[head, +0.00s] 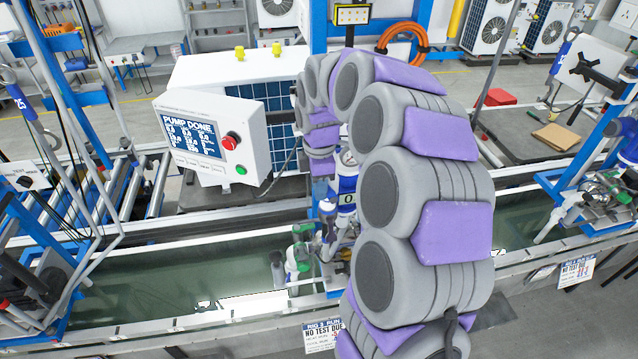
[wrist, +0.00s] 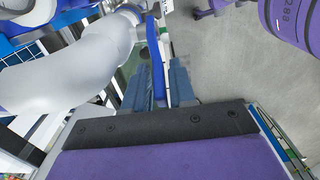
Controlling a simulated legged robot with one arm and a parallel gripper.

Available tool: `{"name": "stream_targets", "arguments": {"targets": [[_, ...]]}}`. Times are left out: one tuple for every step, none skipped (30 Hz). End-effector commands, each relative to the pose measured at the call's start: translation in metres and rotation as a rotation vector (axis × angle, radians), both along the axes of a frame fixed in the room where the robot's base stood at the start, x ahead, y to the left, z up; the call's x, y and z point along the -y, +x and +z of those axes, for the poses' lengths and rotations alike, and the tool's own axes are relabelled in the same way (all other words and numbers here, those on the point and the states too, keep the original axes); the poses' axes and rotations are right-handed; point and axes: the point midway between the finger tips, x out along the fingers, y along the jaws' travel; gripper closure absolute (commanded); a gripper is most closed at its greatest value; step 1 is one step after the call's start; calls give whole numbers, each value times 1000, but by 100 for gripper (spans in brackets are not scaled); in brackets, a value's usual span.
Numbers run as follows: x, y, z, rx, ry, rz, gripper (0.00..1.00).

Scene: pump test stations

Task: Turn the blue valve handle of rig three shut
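In the wrist view, my gripper (wrist: 160,88) has two blue-grey fingers pointing away from the camera, one on each side of a long blue handle (wrist: 156,62). The fingers stand apart, and a narrow pale gap shows between the handle and the right finger. Whether the left finger touches the handle is unclear. The handle runs up the picture beside a large pale grey pipe (wrist: 75,60). In the head view, my grey and purple arm hides my gripper, the handle and much of rig three, whose label (head: 322,335) shows at the bottom.
A control box (head: 212,138) reading "PUMP DONE", with a red button (head: 231,141), stands left of my arm. A green water trough (head: 140,290) runs along the front. Neighbouring rigs stand at both sides, with a labelled rig (head: 577,270) at right. An orange hose (head: 402,42) hangs behind.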

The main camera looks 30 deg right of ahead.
Motion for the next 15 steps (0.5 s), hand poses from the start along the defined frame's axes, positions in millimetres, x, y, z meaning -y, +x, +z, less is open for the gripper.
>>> {"name": "stream_targets", "arguments": {"targets": [[1, 0, 0, 0, 1, -1, 75], [2, 0, -1, 0, 1, -1, 75], [2, 0, -1, 1, 2, -1, 75], [3, 0, -1, 1, 2, -1, 75], [3, 0, 0, 1, 2, -1, 75], [3, 0, 0, 1, 2, -1, 75], [2, 0, 0, 0, 1, -1, 76], [2, 0, 0, 0, 1, -1, 79], [1, 0, 0, 1, 0, -1, 83], [0, 0, 0, 1, 0, 0, 86], [0, 0, 0, 1, -1, 0, 89], [0, 1, 0, 2, -2, 0, 92], [0, 1, 0, 2, -2, -1, 95], [0, 1, 0, 2, -2, -1, 98], [0, 2, 0, 2, -2, -1, 100]]}}
